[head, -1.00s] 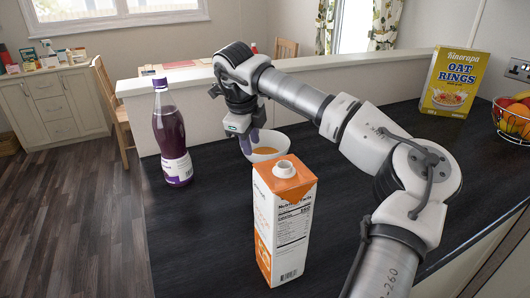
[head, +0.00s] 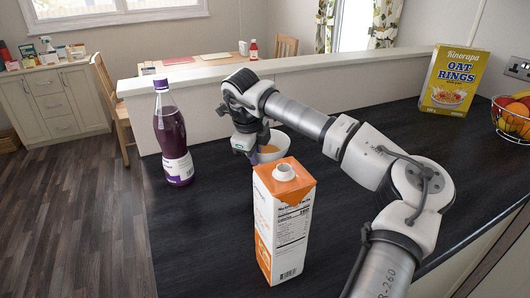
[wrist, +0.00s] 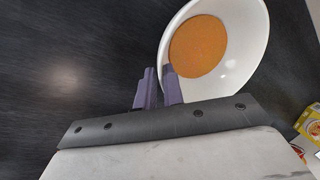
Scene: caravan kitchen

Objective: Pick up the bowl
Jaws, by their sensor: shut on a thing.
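The bowl (head: 279,143) is white with an orange inside bottom. It is on the dark counter behind the carton in the head view, which hides part of it. In the wrist view the bowl (wrist: 240,60) fills the upper right. My gripper (head: 251,155) is at the bowl's left side. In the wrist view its two purple fingers (wrist: 159,88) are close together with the bowl's near-left rim at them, and they are shut on it. I see no clear gap between bowl and counter.
A tall orange and white carton (head: 282,225) stands close in front of the bowl. A purple bottle (head: 172,135) stands to the left. A yellow cereal box (head: 453,80) and a fruit basket (head: 512,118) are at the right. A raised ledge (head: 330,75) runs behind the counter.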

